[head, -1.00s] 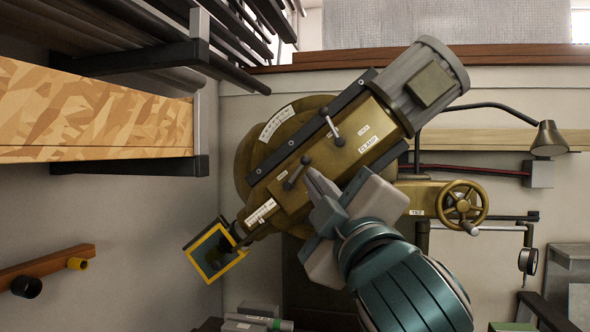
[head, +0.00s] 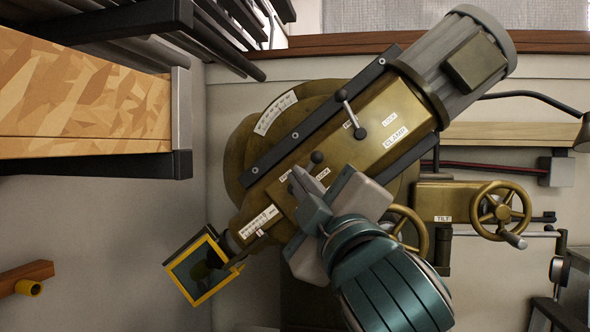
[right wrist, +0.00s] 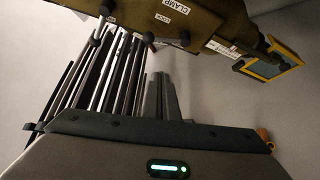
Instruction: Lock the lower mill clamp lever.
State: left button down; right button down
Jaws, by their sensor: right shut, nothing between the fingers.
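The olive mill head (head: 390,115) stands tilted on the wall side. The lower clamp lever (head: 316,157) shows its dark ball knob, leaning up and to the right, on the side of its LOCK label. Its pivot is hidden behind my right gripper (head: 297,178). That gripper is shut and empty, its tips in front of the pivot area, left of and below the knob; I cannot tell whether they touch. The gripper's fingers (right wrist: 160,95) also show in the right wrist view, pointing toward the mill head (right wrist: 200,20). My left gripper is not in view.
The upper clamp lever (head: 350,112) leans up and left, above the lower one. A yellow-framed guard (head: 203,270) hangs at the head's lower end. The tilt handwheel (head: 500,210) is at right. A shelf with a patterned board (head: 80,95) juts in at left.

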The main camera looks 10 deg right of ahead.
jog(key=shift+r+p+x, duration=0.45)
jog(key=shift+p+x, duration=2.55)
jog(key=shift+x, duration=1.75)
jog(key=d+f+p, duration=0.2)
jog(key=d, duration=0.1)
jog(key=shift+s+d+f, duration=0.1)
jog(key=shift+d+f, duration=0.05)
jog(key=shift+f, duration=0.15)
